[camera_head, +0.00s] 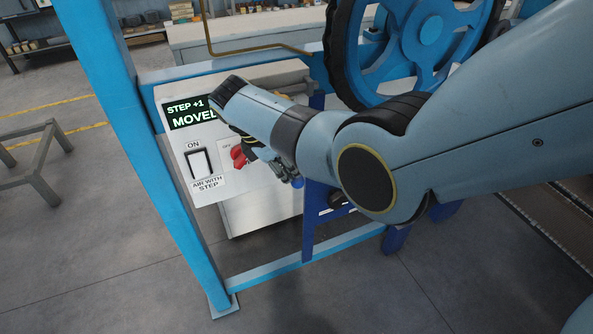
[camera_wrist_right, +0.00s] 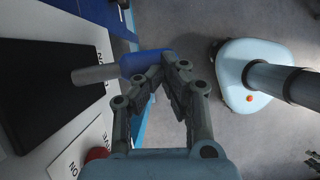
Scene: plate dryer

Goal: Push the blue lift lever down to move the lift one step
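The blue lift lever shows in the right wrist view as a blue grip (camera_wrist_right: 147,61) on a grey rod (camera_wrist_right: 95,73). In the head view a small bit of blue (camera_head: 298,183) below my right gripper may be its end; my arm hides the rest. My right gripper (camera_head: 292,180) is in front of the control panel. In the right wrist view its fingers (camera_wrist_right: 165,72) come together at the tips, overlapping the right end of the blue grip. I cannot tell whether they touch it; they do not appear to clasp it. My left gripper is out of view.
The panel display (camera_head: 192,113) reads "STEP +1 MOVED". Below it are a white switch (camera_head: 199,164) marked ON and a red knob (camera_head: 238,156). A blue frame post (camera_head: 150,150) stands left of the panel, and a blue wheel (camera_head: 425,40) behind my arm.

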